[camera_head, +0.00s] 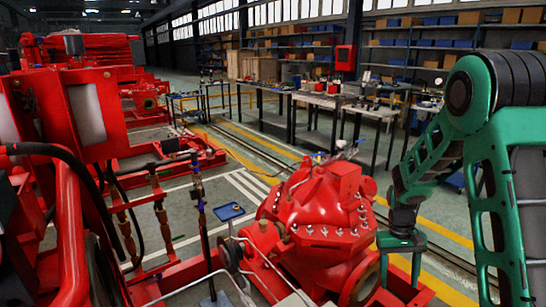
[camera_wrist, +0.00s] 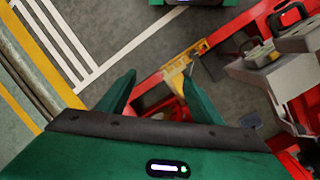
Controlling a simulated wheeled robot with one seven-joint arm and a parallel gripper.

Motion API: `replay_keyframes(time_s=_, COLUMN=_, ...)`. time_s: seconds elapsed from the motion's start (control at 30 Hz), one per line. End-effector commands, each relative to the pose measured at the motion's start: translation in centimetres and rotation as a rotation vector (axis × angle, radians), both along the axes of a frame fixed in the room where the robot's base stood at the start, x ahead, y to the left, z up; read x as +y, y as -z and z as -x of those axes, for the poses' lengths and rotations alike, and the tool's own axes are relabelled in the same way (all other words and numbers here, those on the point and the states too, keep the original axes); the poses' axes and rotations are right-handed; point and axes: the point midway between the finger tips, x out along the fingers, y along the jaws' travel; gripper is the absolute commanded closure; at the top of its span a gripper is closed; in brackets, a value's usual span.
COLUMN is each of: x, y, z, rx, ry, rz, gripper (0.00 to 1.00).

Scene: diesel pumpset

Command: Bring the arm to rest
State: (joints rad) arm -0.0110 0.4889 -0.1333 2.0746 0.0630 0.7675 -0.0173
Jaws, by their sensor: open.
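My green arm stands at the right of the head view, bent at a high elbow, with its forearm reaching down and left. My gripper (camera_head: 402,268) points down just right of the large red pump casing (camera_head: 318,215). Beyond the fingers lie the grey floor and a red base frame (camera_wrist: 225,42). Whether the gripper touches the pump frame cannot be told.
Red machinery (camera_head: 75,150) with hoses fills the left. A blue tray (camera_head: 229,212) lies left of the pump. Workbenches (camera_head: 325,100) and stocked shelves (camera_head: 420,45) stand at the back. Floor with yellow lines (camera_head: 250,140) is clear between the pump and the benches.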

Motion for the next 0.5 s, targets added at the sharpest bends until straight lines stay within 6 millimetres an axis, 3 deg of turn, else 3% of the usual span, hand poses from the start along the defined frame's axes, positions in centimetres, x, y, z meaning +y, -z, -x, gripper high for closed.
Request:
replay_keyframes(time_s=0.03, x=-0.7, y=-1.9, z=0.9, rx=-0.016, ry=0.021, rz=0.001, gripper=0.40)
replay_keyframes(time_s=0.2, x=-2.5, y=-7.0, z=4.6, rx=-0.048, ry=0.090, rz=0.005, gripper=0.40)
replay_keyframes(time_s=0.5, x=-4.5, y=-13.9, z=12.4, rx=-0.107, ry=0.208, rz=-0.001, gripper=0.40)
